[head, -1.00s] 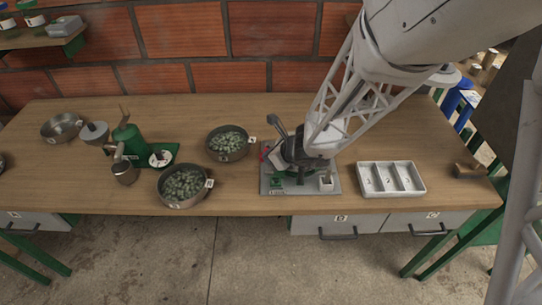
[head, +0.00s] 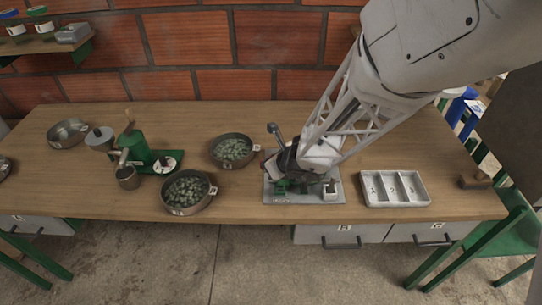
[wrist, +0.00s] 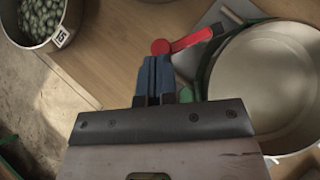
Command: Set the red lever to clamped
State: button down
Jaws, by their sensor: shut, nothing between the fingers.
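The red lever (wrist: 190,41) shows in the wrist view, running from a round red pivot at its left end up and to the right, beside a large pale round bowl (wrist: 262,85). My gripper (wrist: 155,62) has its blue fingers together and empty. Their tips are just below the lever's pivot in the picture; I cannot tell whether they touch it. In the head view my gripper is over the grey base plate (head: 330,198) of the machine. My arm hides much of the machine there, and the lever is not clear in that view.
A pot of green beans (head: 187,207) and another pot (head: 231,165) stand left of the plate. A white three-part tray (head: 396,202) is to its right. A dark-knobbed handle (head: 274,130) rises behind the gripper. A green grinder (head: 132,146) stands further left.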

jog(key=shift+a, duration=0.15)
jog(key=w+a, duration=0.3)
jog(key=a, duration=0.2)
jog(key=shift+w, duration=0.35)
dwell(0.3)
dwell(1.6)
jog(key=s+r, duration=0.6)
jog(key=s, duration=0.1)
jog(key=shift+s+r, duration=0.15)
jog(key=shift+r, duration=0.25)
jog(key=shift+r, duration=0.15)
